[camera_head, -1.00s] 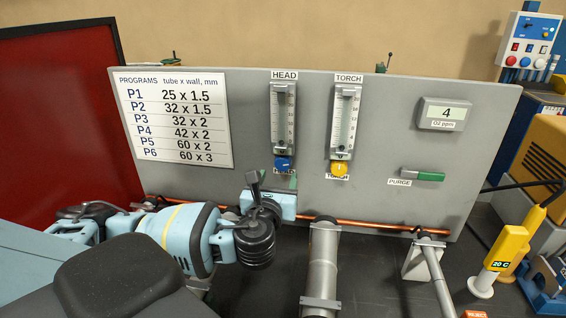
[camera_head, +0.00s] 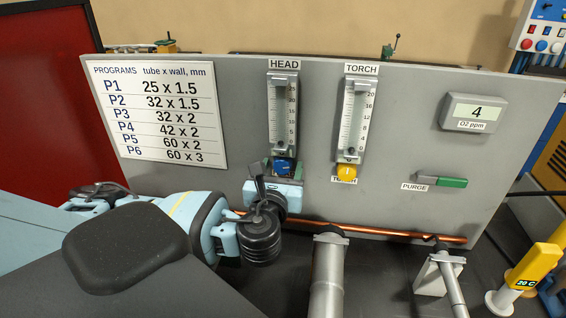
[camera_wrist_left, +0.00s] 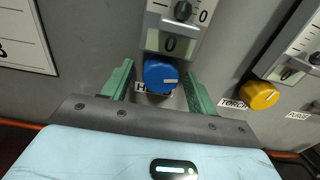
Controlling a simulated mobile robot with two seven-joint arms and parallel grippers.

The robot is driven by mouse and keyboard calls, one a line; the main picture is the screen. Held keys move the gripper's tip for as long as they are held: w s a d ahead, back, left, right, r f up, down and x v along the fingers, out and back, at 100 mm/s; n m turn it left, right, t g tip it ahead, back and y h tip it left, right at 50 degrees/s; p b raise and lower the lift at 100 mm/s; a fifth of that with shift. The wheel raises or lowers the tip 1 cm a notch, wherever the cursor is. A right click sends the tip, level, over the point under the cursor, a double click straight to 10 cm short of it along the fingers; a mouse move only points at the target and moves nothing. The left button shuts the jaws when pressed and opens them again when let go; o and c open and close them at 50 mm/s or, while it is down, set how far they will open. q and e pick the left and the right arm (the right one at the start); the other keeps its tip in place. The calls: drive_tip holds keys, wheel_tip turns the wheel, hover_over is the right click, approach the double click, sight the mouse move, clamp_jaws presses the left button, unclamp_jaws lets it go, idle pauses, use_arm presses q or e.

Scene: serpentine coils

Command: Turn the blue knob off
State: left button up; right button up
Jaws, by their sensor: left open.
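The blue knob (camera_head: 283,168) sits under the HEAD flowmeter (camera_head: 283,112) on the grey panel. In the left wrist view the blue knob (camera_wrist_left: 161,74) lies between the two green fingers of my left gripper (camera_wrist_left: 160,88), with a gap on each side. The white line on the knob points roughly sideways, to the right. My left gripper also shows in the head view (camera_head: 272,182), just below and in front of the knob, partly covering the label under it. The gripper is open and holds nothing. My right gripper is not in view.
A yellow knob (camera_head: 346,173) sits under the TORCH flowmeter (camera_head: 353,115) to the right. A green PURGE lever (camera_head: 451,182) is farther right. A copper tube (camera_head: 370,232) runs along the panel's foot, above grey pipe stands (camera_head: 327,275).

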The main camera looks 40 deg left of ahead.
use_arm(q)
drive_tip(key=shift+w, duration=0.1)
idle(0.3)
drive_tip(key=c, duration=1)
drive_tip(key=n, duration=0.3)
drive_tip(key=shift+r+n, duration=0.1)
drive_tip(key=shift+n, duration=1.2)
drive_tip(key=o, duration=1)
